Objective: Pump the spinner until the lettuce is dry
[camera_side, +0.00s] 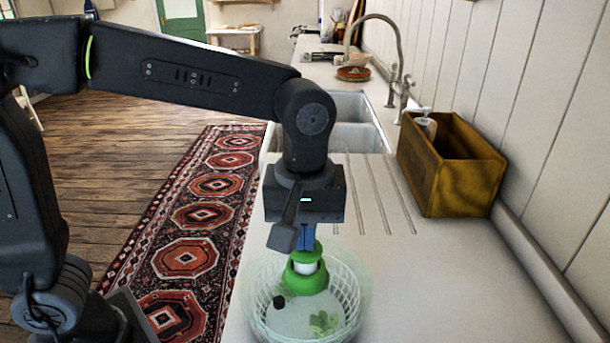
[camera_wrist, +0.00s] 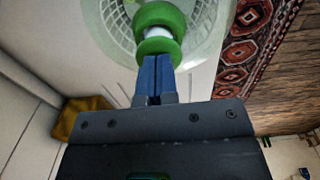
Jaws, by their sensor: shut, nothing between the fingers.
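The salad spinner (camera_side: 357,290) stands on the counter, a clear bowl with a pale basket inside. Green lettuce leaves (camera_side: 324,322) show through its lid. Its green pump knob (camera_side: 306,279) rises from the middle of the lid, with a white shaft section showing between green parts. My gripper (camera_side: 308,246) is above the knob, pointing down, with its blue fingers shut together and empty. In the wrist view the blue fingertips (camera_wrist: 157,62) meet the edge of the green knob (camera_wrist: 158,20); whether they press on it I cannot tell.
A wooden box (camera_side: 440,180) with a soap bottle (camera_side: 427,124) stands by the wall, right of the spinner. A sink (camera_side: 350,121) with a tall faucet (camera_side: 400,70) lies behind. The counter (camera_side: 440,280) right of the spinner is clear. A patterned rug (camera_side: 190,225) covers the floor left.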

